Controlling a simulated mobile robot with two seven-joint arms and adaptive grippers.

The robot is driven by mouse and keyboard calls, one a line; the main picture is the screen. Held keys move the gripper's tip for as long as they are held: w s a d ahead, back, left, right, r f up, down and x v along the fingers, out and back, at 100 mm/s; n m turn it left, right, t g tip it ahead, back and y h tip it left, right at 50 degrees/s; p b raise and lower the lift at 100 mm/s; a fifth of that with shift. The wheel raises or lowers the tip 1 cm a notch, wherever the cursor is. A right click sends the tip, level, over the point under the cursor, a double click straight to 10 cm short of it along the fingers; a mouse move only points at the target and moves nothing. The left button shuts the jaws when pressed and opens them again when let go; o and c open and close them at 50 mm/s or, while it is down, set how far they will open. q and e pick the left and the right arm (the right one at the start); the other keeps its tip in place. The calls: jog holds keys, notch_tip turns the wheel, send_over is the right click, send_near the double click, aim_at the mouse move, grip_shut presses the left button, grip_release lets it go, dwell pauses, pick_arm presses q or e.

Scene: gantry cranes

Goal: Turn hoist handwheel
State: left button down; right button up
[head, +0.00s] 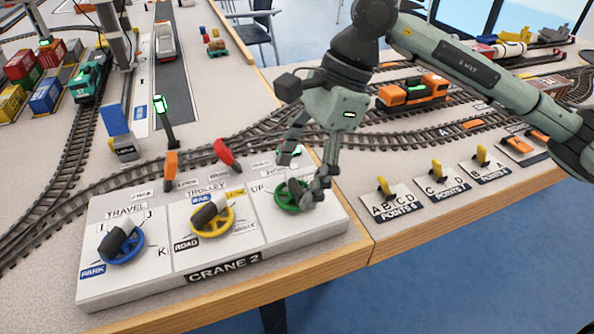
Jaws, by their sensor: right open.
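The Crane 2 control box (213,273) sits at the table's front edge with three handwheels. The green handwheel (283,199) is on its right panel, marked "UP", which I take for the hoist one. My right gripper (294,180) is open over that panel, pointing down, one finger on each side near the green wheel. The fingers cover part of the wheel, and I cannot tell if they touch it. The yellow trolley handwheel (228,225) is in the middle panel. The blue travel handwheel (128,254) is on the left panel. My left gripper is not in view.
An orange lever (171,164) and a red lever (225,154) stand behind the box. A post with a green light (163,113) and a blue sign (115,120) stand further back. Points levers (383,186) are to the right. An orange locomotive (412,92) stands on track behind my gripper.

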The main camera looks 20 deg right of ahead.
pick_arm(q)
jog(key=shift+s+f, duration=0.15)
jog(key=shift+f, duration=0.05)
pick_arm(e)
jog(key=shift+a+f, duration=0.1)
jog(key=shift+f, duration=0.1)
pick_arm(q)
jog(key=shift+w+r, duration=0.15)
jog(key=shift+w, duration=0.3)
pick_arm(e)
jog(key=c, duration=1.2)
